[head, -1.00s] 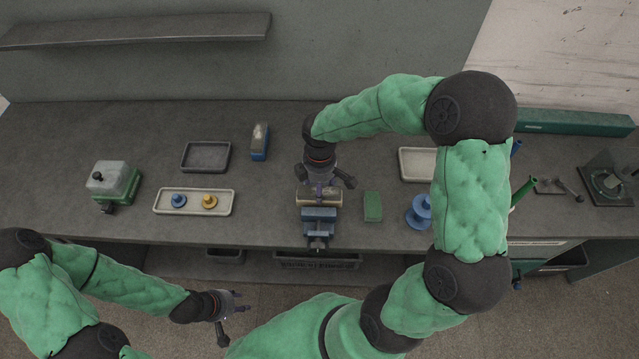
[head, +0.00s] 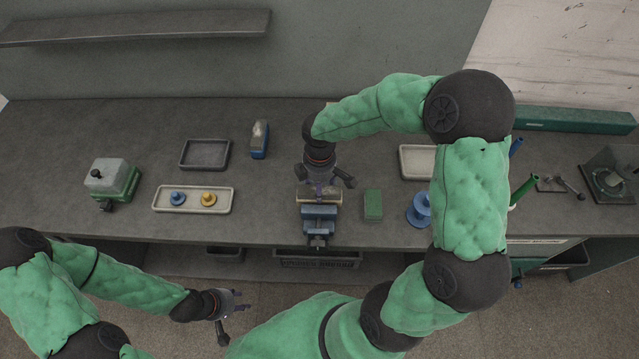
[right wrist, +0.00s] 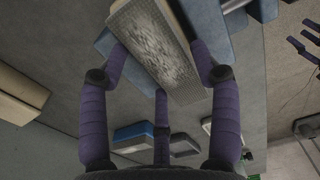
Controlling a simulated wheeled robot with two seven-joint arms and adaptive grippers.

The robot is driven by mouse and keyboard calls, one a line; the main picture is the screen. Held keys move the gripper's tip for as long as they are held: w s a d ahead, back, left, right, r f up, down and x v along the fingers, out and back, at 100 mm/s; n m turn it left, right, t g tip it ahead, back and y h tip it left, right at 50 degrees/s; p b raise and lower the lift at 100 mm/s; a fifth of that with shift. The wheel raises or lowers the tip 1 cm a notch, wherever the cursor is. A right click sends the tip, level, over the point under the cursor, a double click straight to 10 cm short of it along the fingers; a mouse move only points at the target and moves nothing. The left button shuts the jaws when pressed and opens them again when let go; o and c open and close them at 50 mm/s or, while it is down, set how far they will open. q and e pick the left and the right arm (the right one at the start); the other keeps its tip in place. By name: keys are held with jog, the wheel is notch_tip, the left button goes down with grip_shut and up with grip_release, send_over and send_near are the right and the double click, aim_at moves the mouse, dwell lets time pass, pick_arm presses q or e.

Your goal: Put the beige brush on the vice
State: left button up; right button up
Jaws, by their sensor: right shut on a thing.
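The beige brush (head: 334,198) lies across the top of the blue vice (head: 319,222) near the bench's front edge. In the right wrist view the brush (right wrist: 155,45) shows its pale grey bristle face between the purple fingers, with blue vice parts (right wrist: 207,22) beyond it. My right gripper (head: 322,186) comes from above and is shut on the brush. Whether the brush rests on the vice or hangs just above it I cannot tell. My left gripper (head: 238,303) is open and empty, low in front of the bench.
A green block (head: 373,205) and a blue spool (head: 419,211) stand right of the vice. A cream tray (head: 225,203) with two small spools, a dark tray (head: 205,155) and a blue brush (head: 259,140) are to the left. Bare bench lies between the cream tray and the vice.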

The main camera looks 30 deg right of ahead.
jog(key=shift+f, duration=0.2)
jog(key=o, duration=1.4)
jog(key=shift+o, duration=0.2)
